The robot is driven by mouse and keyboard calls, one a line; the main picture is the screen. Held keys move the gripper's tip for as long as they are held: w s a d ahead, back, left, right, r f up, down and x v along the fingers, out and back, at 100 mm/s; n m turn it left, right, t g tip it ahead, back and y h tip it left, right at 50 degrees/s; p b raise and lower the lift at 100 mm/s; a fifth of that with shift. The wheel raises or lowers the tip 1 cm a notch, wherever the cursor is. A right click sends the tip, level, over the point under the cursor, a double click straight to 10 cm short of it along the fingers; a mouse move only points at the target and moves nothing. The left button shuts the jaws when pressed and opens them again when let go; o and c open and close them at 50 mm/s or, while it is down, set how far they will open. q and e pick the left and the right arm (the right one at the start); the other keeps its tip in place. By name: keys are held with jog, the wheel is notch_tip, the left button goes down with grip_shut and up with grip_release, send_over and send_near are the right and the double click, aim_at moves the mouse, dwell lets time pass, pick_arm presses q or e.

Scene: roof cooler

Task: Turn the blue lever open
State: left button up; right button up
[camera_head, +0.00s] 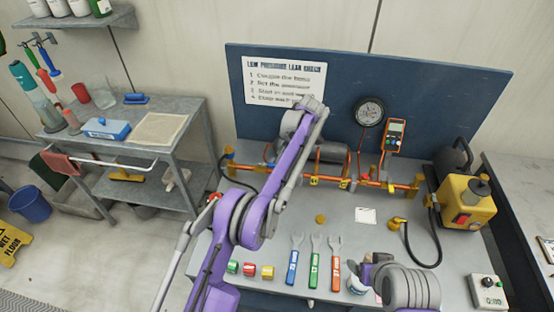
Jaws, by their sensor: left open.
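A pipe run of copper-orange tubes (385,183) with yellow fittings crosses the bench in front of the blue back panel. I cannot make out a blue lever on it; part of the pipe's left side is hidden behind my left arm. My purple and grey left arm rises from the bottom and bends over the pipe's left part.
A round gauge (370,112) and orange meter (396,133) are at the panel. Blue, green and orange wrenches (335,264) and several small coloured blocks (249,269) lie in front. A yellow pump (466,207) stands right. The bench middle is mostly free.

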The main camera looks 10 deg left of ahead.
pick_arm(q)
jog(key=v, duration=0.6)
jog(key=shift+r, duration=0.3)
jog(key=shift+d, duration=0.15)
jog(key=shift+a+r, duration=0.25)
jog(key=shift+r, duration=0.15)
jog(key=s+a+r+m+t+h, duration=0.1)
jog(key=s+a+r+m+h, duration=0.1)
jog(key=s+a+r+m, duration=0.55)
jog(key=s+a+r+m+t+h, duration=0.15)
jog(key=s+r, duration=0.25)
jog(key=s, duration=0.6)
jog(key=s+a+f+m+t, duration=0.1)
jog(key=s+f+m, duration=0.1)
jog(key=s, duration=0.5)
jog(key=s+a+f+m+t, duration=0.1)
jog(key=s+a+f+m, duration=0.1)
jog(key=s+f, duration=0.3)
jog(key=s+a+f+m+t+h, duration=0.1)
jog(key=s+f+m, duration=0.3)
jog(key=s, duration=0.6)
jog(key=shift+s+a+f, duration=0.15)
jog(key=shift+s+a, duration=0.05)
